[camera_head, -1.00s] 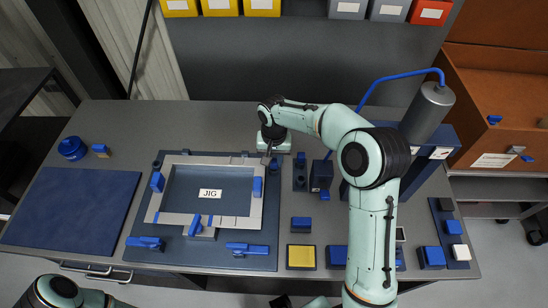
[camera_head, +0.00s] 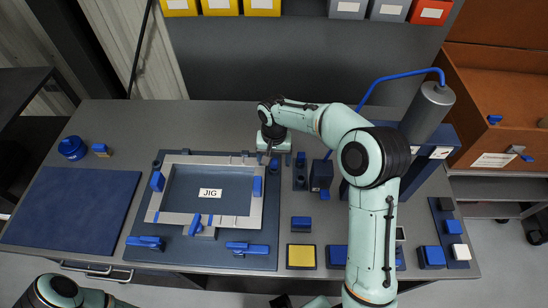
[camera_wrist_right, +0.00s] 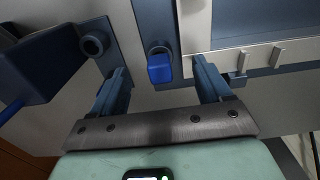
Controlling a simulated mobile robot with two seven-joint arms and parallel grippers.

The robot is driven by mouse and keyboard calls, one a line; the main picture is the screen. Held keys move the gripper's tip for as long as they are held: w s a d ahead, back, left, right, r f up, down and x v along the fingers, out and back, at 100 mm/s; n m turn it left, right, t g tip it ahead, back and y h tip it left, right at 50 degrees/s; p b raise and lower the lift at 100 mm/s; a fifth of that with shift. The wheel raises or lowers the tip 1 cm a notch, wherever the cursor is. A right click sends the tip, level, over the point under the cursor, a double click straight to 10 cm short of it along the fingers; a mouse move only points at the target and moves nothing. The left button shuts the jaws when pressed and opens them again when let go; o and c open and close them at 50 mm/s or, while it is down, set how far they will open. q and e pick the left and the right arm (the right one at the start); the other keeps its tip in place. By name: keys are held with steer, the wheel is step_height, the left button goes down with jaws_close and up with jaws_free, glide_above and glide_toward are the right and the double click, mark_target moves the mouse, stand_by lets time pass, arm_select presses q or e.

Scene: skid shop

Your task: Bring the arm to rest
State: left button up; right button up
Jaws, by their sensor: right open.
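My right arm reaches over the bench from the lower right in the head view and bends left. Its gripper (camera_head: 270,150) points down by the jig's upper right corner. In the right wrist view the jaws (camera_wrist_right: 160,72) are open with nothing held. A small blue knob (camera_wrist_right: 160,68) shows in the gap, clear of both fingers. The jig (camera_head: 210,193) is a light frame on a dark blue plate with blue clamps around it. Part of my left arm (camera_head: 60,291) shows at the bottom left; its gripper is out of view.
A dark blue mat (camera_head: 75,210) lies on the left of the bench. A dark block (camera_head: 321,174) stands close right of the right gripper. A grey cylinder (camera_head: 427,112) with a blue hose rises behind the forearm. A yellow-topped tray (camera_head: 301,256) sits near the front edge.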

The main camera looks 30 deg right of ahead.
steer(key=shift+r+p, duration=1.65)
steer(key=shift+r, duration=1.85)
arm_select(q)
steer(key=w+r, duration=0.1)
steer(key=r, duration=0.1)
steer(key=w+r, duration=0.2)
steer(key=shift+w+r, duration=0.15)
arm_select(e)
steer(key=shift+s+f, duration=0.1)
